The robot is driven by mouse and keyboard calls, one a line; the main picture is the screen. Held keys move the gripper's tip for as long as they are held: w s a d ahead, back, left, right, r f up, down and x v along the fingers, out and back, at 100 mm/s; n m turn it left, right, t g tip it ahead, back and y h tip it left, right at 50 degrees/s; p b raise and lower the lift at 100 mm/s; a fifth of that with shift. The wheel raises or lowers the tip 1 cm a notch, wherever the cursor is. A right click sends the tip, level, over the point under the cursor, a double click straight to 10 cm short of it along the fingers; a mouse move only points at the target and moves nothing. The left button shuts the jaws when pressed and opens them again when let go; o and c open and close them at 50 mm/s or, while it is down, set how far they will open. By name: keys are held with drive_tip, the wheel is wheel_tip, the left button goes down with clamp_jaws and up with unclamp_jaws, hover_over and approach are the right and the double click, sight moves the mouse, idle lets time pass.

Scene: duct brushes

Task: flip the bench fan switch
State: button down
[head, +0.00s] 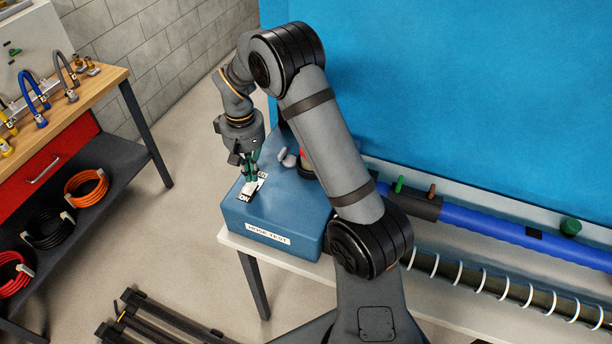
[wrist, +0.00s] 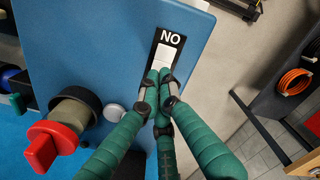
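The switch is a white rocker (wrist: 166,54) on a black plate, set in the top of a blue box (head: 285,210) labelled HOSE TEST. The plate's ON lettering shows at its front end in the head view and appears upside down in the wrist view. My gripper (head: 249,176) points down over the switch plate. In the wrist view its green fingers (wrist: 161,75) are together, with nothing seen between them. The tips overlap the near end of the rocker and hide part of it. I cannot tell whether they touch it.
A red valve handle (wrist: 50,140) and a grey round knob (wrist: 115,112) stand on the box beside my fingers. A blue duct (head: 490,225) lies along the bench to the right. A wood-topped workbench (head: 75,100) with hoses stands left, across open floor.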

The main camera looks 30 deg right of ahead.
drive_tip(key=shift+f+b, duration=0.75)
drive_tip(key=shift+f, duration=0.1)
drive_tip(key=shift+r, duration=0.15)
drive_tip(key=shift+r+p, duration=2.75)
drive_tip(key=shift+r, duration=0.7)
drive_tip(key=shift+f, duration=0.2)
wheel_tip(320, 180, down, 7)
drive_tip(key=b, duration=0.5)
drive_tip(key=shift+b, duration=0.35)
drive_tip(key=shift+r, duration=0.2)
drive_tip(key=shift+r+p, duration=0.15)
drive_tip(key=shift+p, duration=0.15)
